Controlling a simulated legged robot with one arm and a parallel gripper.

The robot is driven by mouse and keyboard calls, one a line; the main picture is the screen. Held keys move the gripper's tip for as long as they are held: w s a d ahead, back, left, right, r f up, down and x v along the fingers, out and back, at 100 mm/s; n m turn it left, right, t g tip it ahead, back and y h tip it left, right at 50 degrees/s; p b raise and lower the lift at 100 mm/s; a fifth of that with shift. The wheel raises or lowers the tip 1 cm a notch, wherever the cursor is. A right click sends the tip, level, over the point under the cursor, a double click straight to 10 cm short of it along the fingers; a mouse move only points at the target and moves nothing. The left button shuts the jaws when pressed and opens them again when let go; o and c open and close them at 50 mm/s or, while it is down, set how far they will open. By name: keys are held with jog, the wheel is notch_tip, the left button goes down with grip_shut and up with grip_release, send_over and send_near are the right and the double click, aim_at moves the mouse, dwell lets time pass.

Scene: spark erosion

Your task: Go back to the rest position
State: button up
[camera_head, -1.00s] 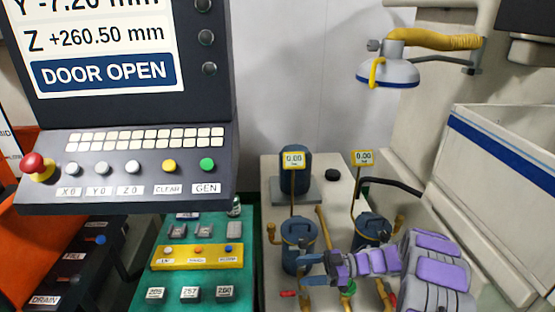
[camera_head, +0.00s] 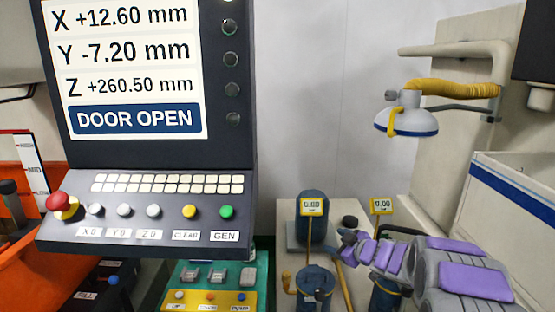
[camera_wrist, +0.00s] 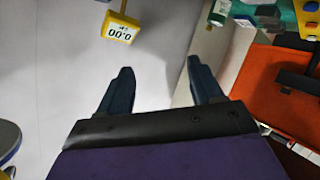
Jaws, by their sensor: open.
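My gripper (camera_head: 347,238) is at the end of my purple and grey arm, low on the right in the head view, seen in front of the pump unit with two yellow gauges. In the wrist view my gripper (camera_wrist: 161,88) has its two dark fingers spread wide with nothing between them. A yellow gauge tag (camera_wrist: 121,28) reading 0.00 lies beyond the fingertips, upside down in that view.
A control console (camera_head: 150,205) with a red stop button reads DOOR OPEN. A pump unit (camera_head: 283,222) with dark canisters stands low in the middle. A lamp (camera_head: 405,121) hangs at upper right above a white tank wall (camera_head: 500,217). An orange bin (camera_wrist: 268,95) shows in the wrist view.

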jog(key=s+d+r+m+h, duration=0.4)
jog(key=s+d+r+h, duration=0.1)
jog(key=d+h, duration=0.1)
jog(key=s+d+m+g+h, duration=0.2)
jog(key=s+m+g+h, duration=0.25)
jog(key=s, duration=1.05)
jog(key=s+a+f+m+g+y, duration=0.1)
jog(key=s+a+g, duration=0.2)
jog(key=s, duration=0.8)
jog(key=s+a+f+g+y, duration=0.1)
jog(key=s+a, duration=0.4)
jog(key=s, duration=0.7)
jog(key=s+a+f+m+g+y, duration=0.1)
jog(key=s+a+f+g+y, duration=0.1)
jog(key=s, duration=1)
jog(key=a+f+g, duration=0.1)
jog(key=a+g, duration=0.1)
jog(key=g, duration=0.1)
jog(key=shift+s+a+m, duration=0.25)
jog(key=shift+a+m, duration=0.05)
jog(key=shift+m, duration=0.05)
jog(key=shift+g, duration=0.25)
jog(key=shift+c, duration=0.4)
